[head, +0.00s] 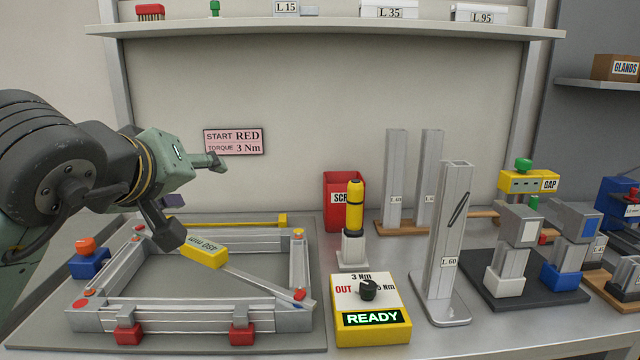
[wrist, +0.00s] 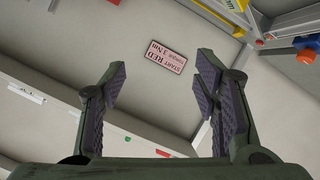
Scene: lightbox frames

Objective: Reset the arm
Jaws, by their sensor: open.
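My gripper (head: 191,200) is at the left in the head view, raised above the aluminium frame (head: 190,321) on the workbench. In the wrist view my gripper (wrist: 158,85) shows two dark ribbed finger pads spread wide apart with nothing between them. Beyond the pads are the back wall and the pink sign (wrist: 166,56) reading START RED, torque 3 Nm. The sign also hangs on the wall in the head view (head: 233,141). A yellow tool marked 450 mm (head: 205,253) lies across the frame, below the gripper.
A yellow control box (head: 373,325) reads READY. Behind it a yellow and black driver (head: 355,207) stands upright by a red bin (head: 338,190). Profile L 60 (head: 451,230) stands to the right. A shelf (head: 330,26) runs above.

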